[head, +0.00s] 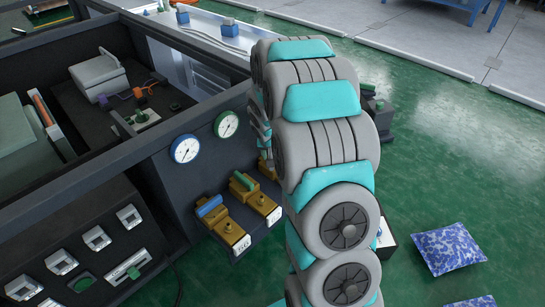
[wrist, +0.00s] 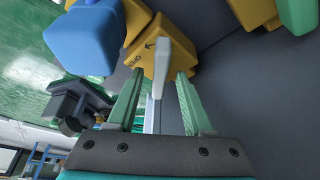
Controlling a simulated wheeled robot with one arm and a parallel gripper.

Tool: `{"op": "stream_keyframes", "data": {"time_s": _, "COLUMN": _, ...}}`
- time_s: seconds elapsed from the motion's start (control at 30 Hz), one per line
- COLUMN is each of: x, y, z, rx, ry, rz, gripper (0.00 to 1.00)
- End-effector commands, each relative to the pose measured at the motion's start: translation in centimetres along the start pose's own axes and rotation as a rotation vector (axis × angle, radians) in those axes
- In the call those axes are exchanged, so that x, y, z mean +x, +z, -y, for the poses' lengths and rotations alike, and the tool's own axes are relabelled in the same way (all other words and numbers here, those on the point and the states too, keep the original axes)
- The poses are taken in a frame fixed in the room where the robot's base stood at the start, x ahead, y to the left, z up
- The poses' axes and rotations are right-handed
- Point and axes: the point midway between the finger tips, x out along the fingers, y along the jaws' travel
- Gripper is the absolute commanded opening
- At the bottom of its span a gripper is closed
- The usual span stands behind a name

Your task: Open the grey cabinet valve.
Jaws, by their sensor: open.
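The grey valve shows in the wrist view as a pale grey lever (wrist: 160,62) on a yellow block (wrist: 139,58) marked OPEN with an arrow. My gripper (wrist: 160,76) is open, with one pale green finger on each side of the lever. I cannot tell whether either finger touches it. In the head view, my own arm hides the gripper and the grey lever. A valve with a blue handle (head: 209,206) and one with a green handle (head: 242,181) sit on the dark cabinet's side. Part of another brass-coloured block (head: 266,167) shows beside my arm.
A large blue part (wrist: 82,40) and a green part (wrist: 299,14) flank the grey lever in the wrist view. A blue-rimmed gauge (head: 186,148) and a green-rimmed gauge (head: 227,124) sit above the valves. A blue patterned cushion (head: 449,248) lies on the green floor.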

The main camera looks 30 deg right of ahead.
Motion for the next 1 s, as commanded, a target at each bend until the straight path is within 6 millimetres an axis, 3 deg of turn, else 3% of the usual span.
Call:
{"op": "stream_keyframes", "data": {"time_s": 0.33, "x": 0.55, "y": -0.06, "z": 0.00, "rx": 0.000, "ry": 0.000, "rz": -0.001, "gripper": 0.50}}
{"op": "stream_keyframes", "data": {"time_s": 0.77, "x": 0.53, "y": -0.03, "z": -0.01, "rx": -0.001, "ry": 0.000, "rz": -0.001, "gripper": 0.02}}
{"op": "stream_keyframes", "data": {"time_s": 1.0, "x": 0.53, "y": -0.04, "z": 0.00, "rx": -0.001, "ry": 0.000, "rz": -0.001, "gripper": 0.00}}
